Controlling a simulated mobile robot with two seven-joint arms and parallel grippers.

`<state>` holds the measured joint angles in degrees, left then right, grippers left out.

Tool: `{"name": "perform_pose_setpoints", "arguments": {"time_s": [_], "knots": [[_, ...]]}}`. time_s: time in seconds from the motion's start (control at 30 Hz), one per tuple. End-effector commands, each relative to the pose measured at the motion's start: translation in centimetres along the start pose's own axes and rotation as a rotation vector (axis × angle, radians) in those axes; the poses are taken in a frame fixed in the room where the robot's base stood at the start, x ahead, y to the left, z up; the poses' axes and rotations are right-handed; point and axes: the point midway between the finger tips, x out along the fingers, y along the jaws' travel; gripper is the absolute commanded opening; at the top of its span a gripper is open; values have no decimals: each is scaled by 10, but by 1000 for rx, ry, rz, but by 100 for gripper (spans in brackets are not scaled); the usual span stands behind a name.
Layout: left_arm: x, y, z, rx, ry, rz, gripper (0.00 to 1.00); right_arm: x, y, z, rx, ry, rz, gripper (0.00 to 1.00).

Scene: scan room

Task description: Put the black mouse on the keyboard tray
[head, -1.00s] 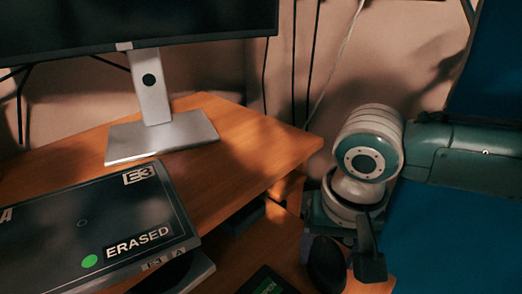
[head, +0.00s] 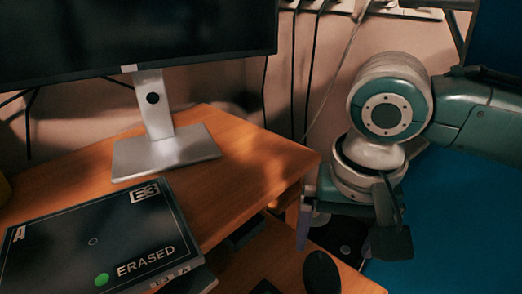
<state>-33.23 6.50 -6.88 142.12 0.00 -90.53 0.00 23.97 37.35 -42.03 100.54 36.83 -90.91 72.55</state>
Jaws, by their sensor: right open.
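The black mouse (head: 321,272) sits on the lower wooden surface, which looks like the keyboard tray (head: 285,262), near its right part. My right gripper (head: 345,238) is open, with its fingers spread and pointing down, above and behind the mouse in the head view. No finger is seen closed on the mouse. A dark shape shows between the fingers, and I cannot tell what it is. My left gripper is not in view.
The desk top (head: 245,160) lies above and left of the tray. On it stand a monitor (head: 153,105) on a silver stand and a dark flat case marked ERASED (head: 100,240). A dark item (head: 265,287) lies left of the mouse. Cables hang on the wall behind.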

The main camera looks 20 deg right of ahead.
Motion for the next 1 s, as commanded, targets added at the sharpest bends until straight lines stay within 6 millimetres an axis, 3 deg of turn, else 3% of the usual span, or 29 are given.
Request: {"name": "perform_pose_setpoints", "arguments": {"time_s": [0.1,0.27,0.37,0.5,0.57,0.7,0.9,1.0], "knots": [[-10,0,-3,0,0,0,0,-22,0,-1,-1,1,-1,100],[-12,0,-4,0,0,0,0,-30,-3,5,-25,-4,-12,100],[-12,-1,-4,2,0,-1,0,-27,-14,30,-138,-15,-64,100],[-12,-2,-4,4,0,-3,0,-27,-30,80,-384,8,-196,100],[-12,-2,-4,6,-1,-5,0,-31,-30,95,-473,42,-239,100],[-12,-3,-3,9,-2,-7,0,-40,-6,116,-614,126,-239,100],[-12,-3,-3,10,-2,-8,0,-47,38,124,-716,182,-140,100],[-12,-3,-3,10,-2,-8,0,-49,47,125,-736,187,-116,100]]}}
